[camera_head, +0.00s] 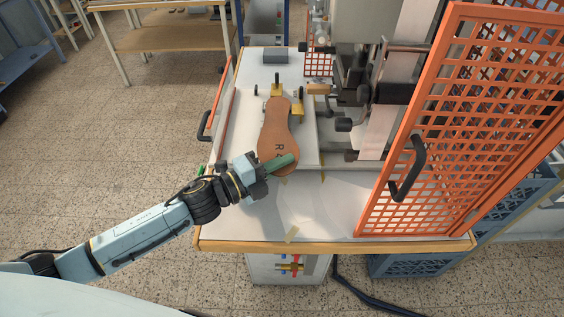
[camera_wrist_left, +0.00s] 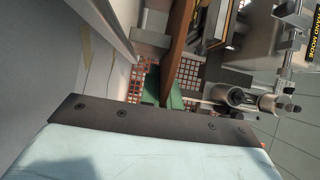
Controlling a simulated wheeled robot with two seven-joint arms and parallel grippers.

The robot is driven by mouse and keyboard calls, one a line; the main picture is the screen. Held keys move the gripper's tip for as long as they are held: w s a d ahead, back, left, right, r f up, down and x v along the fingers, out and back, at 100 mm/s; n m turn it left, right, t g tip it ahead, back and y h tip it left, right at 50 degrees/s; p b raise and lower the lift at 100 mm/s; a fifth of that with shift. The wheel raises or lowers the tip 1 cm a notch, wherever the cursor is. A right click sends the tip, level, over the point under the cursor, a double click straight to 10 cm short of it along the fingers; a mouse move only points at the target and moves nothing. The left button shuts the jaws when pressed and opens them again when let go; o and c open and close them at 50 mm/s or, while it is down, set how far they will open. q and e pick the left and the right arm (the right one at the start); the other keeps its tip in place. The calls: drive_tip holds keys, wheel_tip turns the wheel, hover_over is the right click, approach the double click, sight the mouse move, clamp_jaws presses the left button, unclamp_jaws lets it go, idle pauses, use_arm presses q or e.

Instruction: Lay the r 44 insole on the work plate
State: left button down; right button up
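The insole (camera_head: 277,130) is brown, with a dark letter R near its heel. In the head view it lies over the pale work plate (camera_head: 308,150), toe end at the yellow stops (camera_head: 276,91). I cannot tell whether it touches the plate. My left gripper (camera_head: 281,164) has green fingers and is shut on the heel end. In the left wrist view the insole (camera_wrist_left: 176,42) shows edge-on between the green fingers (camera_wrist_left: 163,92). The number 44 is not readable. My right gripper is in neither view.
An orange mesh guard door (camera_head: 440,120) with a black handle stands open at the right. The stamping machine (camera_head: 355,80) rises just right of the plate. A grey block (camera_head: 275,55) sits at the back.

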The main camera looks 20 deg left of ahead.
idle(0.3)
use_arm(q)
drive_tip(key=c, duration=1.5)
unclamp_jaws()
drive_tip(key=shift+c, duration=0.2)
drive_tip(key=shift+f, duration=0.1)
drive_tip(key=b+v, duration=0.2)
drive_tip(key=v, duration=1.1)
drive_tip(key=shift+s+a, duration=0.1)
drive_tip(key=shift+s, duration=0.05)
